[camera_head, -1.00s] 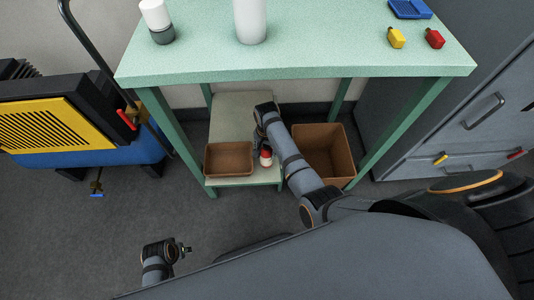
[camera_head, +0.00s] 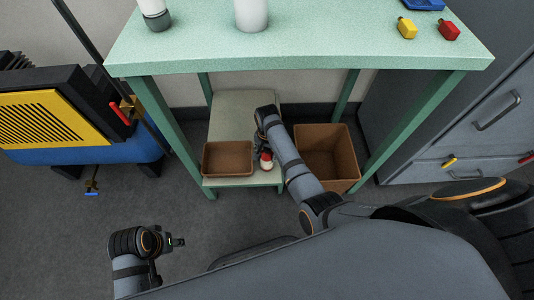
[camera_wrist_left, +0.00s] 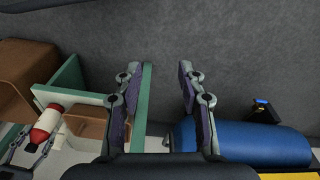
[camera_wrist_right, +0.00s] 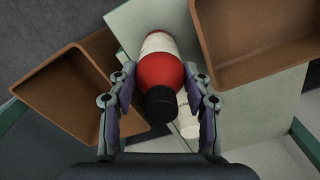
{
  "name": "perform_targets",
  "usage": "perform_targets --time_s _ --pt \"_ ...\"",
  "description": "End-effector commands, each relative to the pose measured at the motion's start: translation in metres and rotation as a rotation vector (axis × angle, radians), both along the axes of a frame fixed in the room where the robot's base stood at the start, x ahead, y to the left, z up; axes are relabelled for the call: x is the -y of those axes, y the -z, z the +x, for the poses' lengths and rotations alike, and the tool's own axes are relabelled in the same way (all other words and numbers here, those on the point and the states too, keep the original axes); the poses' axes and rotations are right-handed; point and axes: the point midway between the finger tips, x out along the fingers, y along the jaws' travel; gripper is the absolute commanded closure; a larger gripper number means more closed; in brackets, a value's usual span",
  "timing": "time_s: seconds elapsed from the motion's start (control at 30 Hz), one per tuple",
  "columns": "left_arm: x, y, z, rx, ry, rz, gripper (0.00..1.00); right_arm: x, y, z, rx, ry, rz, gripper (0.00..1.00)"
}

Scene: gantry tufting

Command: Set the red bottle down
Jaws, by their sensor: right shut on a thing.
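The red bottle (camera_wrist_right: 158,72) has a black cap and a white band and lies between the fingers of my right gripper (camera_wrist_right: 160,92), which is shut on it. In the head view the red bottle (camera_head: 266,156) is at the lower shelf (camera_head: 240,181) of the green table, right of a brown tray (camera_head: 228,171). I cannot tell whether its base touches the shelf. The red bottle also shows at the left in the left wrist view (camera_wrist_left: 42,132). My left gripper (camera_wrist_left: 158,85) is open and empty, low over the floor, away from the bottle.
A brown bin (camera_head: 348,185) stands right of the shelf. Green table legs (camera_head: 160,112) flank it. The tabletop (camera_head: 300,48) carries a white cylinder (camera_head: 251,14) and small yellow and red items. A blue and yellow machine (camera_head: 80,150) is left, grey drawers (camera_head: 470,120) right. Floor in front is clear.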

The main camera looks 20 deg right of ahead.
Motion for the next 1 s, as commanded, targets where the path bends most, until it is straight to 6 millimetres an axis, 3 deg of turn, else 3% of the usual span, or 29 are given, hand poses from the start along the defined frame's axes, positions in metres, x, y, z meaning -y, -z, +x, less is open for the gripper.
perform_targets --time_s 0.17,0.2,0.37,0.67,0.77,1.0 --pt "0.0 0.0 0.0 0.001 0.0 0.0 0.6 0.0 0.002 0.0 0.001 0.0 0.001 0.93" --pt "0.0 0.0 0.0 0.001 0.0 0.0 0.6 0.0 0.003 0.0 0.0 0.0 0.0 0.5" --pt "0.0 0.001 0.0 0.001 0.0 0.0 0.6 0.0 0.003 0.0 0.0 0.0 0.0 0.28" --pt "0.0 0.001 0.0 0.001 0.0 0.0 0.6 0.0 0.002 0.0 0.0 0.0 0.0 0.28" --pt "-0.001 0.0 0.001 0.0 -0.001 0.002 0.6 0.0 -0.007 0.0 0.001 0.0 0.0 0.28" --pt "-0.014 0.052 0.006 -0.011 -0.019 0.027 0.6 0.0 -0.057 0.001 0.003 0.0 0.0 0.28"
